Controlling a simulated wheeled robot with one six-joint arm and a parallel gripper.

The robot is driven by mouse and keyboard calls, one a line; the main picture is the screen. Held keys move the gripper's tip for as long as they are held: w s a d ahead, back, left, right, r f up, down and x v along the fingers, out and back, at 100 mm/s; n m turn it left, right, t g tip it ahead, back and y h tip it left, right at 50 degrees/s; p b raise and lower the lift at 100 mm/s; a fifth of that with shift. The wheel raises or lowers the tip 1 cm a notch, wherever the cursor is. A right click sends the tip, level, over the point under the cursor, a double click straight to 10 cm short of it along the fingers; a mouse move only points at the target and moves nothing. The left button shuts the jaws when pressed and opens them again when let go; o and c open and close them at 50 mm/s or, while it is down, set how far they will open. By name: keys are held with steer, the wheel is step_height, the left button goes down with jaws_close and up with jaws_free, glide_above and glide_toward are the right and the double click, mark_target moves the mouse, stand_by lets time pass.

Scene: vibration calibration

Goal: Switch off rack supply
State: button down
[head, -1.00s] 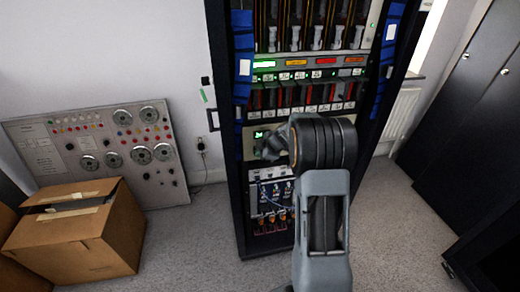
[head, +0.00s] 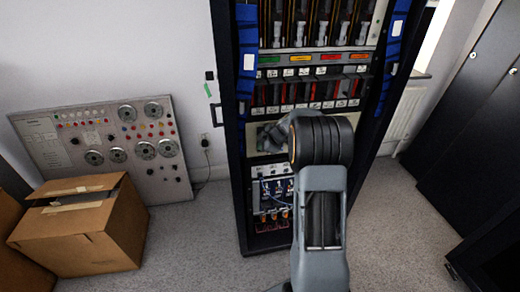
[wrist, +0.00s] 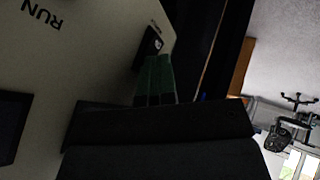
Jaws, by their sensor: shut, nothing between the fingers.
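The rack (head: 232,170) stands in the middle of the head view, its front partly hidden by my arm. The supply panel (head: 255,134) is a pale unit in the rack, and its display is dark. In the wrist view the panel face (wrist: 85,50) carries an upside-down "RUN" label and a dark display window (wrist: 12,125). A black rocker switch (wrist: 150,44) sits near the panel's edge. My gripper (wrist: 155,68) is shut and empty, its tips at or just beside the switch; contact is unclear. In the head view my gripper (head: 270,137) is at the panel.
Rows of modules fill the rack above, with unlit indicators (head: 300,71). Blue cables (head: 275,188) hang below the panel. A cardboard box (head: 85,235) and a grey panel with dials (head: 110,150) stand at left. Dark cabinets (head: 460,140) are at right. Grey floor is free between.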

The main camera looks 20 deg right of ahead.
steer(key=shift+d+r, duration=0.15)
steer(key=shift+r, duration=0.65)
steer(key=shift+s, duration=0.1)
steer(key=a+b+v, duration=0.1)
steer(key=b+v, duration=0.2)
steer(key=v, duration=0.9)
steer(key=shift+s, duration=0.3)
steer(key=shift+f, duration=0.1)
